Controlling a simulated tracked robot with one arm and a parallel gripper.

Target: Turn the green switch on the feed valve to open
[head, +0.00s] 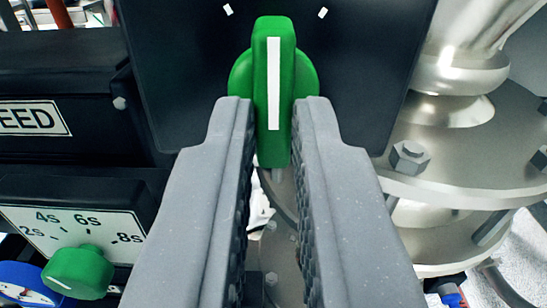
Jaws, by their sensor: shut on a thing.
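The green switch (273,60) sits on a black panel (180,70) at the top centre of the head view. Its raised handle with a white line stands upright, the line pointing straight up between two white tick marks on the panel, one to the upper left and one to the upper right. My gripper (274,115) has its two grey fingers on either side of the lower part of the handle. It is shut on the handle. The fingers hide part of the round green base.
At the left is a black box with a label reading "EED" (35,119). Below it a green knob (78,272) sits on a dial marked in seconds, with a blue round part (25,285) beside it. At the right is a bolted metal flange (450,180) close to my right finger.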

